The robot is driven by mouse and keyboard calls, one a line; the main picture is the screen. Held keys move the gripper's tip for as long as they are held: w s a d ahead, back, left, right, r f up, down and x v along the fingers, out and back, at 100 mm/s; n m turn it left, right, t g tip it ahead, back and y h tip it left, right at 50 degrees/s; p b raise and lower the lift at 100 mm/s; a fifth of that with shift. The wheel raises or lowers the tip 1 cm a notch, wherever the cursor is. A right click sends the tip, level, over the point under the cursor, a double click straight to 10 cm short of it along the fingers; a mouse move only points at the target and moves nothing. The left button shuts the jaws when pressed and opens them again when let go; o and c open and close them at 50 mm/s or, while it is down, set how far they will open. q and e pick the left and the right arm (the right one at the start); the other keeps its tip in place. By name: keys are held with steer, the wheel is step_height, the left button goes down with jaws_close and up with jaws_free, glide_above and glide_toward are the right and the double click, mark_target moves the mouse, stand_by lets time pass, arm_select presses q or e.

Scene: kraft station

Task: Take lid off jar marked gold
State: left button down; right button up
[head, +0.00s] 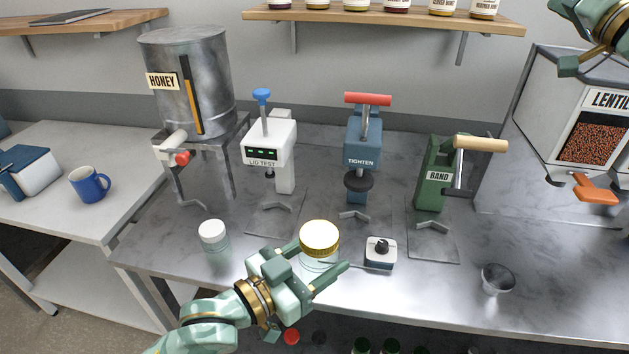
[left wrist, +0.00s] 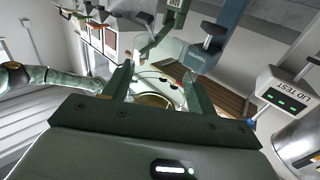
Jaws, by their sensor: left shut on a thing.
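A glass jar (head: 319,264) with a gold lid (head: 319,238) stands upright near the front edge of the grey bench. No writing is readable on it. My left gripper (head: 311,259) reaches in from the front left, with its fingers on either side of the jar. It is shut on the jar; I cannot tell whether the fingers bear on glass or lid. In the left wrist view the fingers (left wrist: 155,85) flank a round, glassy thing with a gold band.
A small white-lidded jar (head: 213,236) stands to the left. A white box with a black knob (head: 379,253) is close on the right. Behind stand the lid tester (head: 269,150), the blue tightener (head: 362,150) and the green band tool (head: 437,175). A metal cup (head: 496,280) stands farther right.

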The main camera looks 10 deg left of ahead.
steer(key=s+a+f+n+g+y, duration=0.1)
steer(key=s+a+f+g, duration=0.2)
steer(key=a, duration=0.6)
steer(key=s+a+f+n+g+y, duration=0.1)
steer(key=s+a+g+y, duration=0.2)
steer(key=a, duration=0.7)
steer(key=s+a+f+n+g, duration=0.1)
steer(key=s+a+f+g, duration=0.15)
steer(key=a+g, duration=0.45)
steer(key=n+g+h, duration=0.1)
steer(key=g+h, duration=0.4)
steer(key=h, duration=0.7)
glide_above(313, 235)
steer(key=w, duration=0.1)
steer(key=f, duration=1.4)
steer(key=shift+a+f, duration=0.2)
steer(key=shift+a, duration=0.05)
steer(key=shift+s+d+f+n+h, duration=0.25)
steer(key=shift+s+f+n+h, duration=0.05)
steer(key=shift+s+f+h, duration=0.1)
step_height(313, 235, down, 8)
steer(key=shift+d+r, duration=0.1)
steer(key=shift+r, duration=0.1)
steer(key=c, duration=0.9)
steer(key=shift+c, duration=0.4)
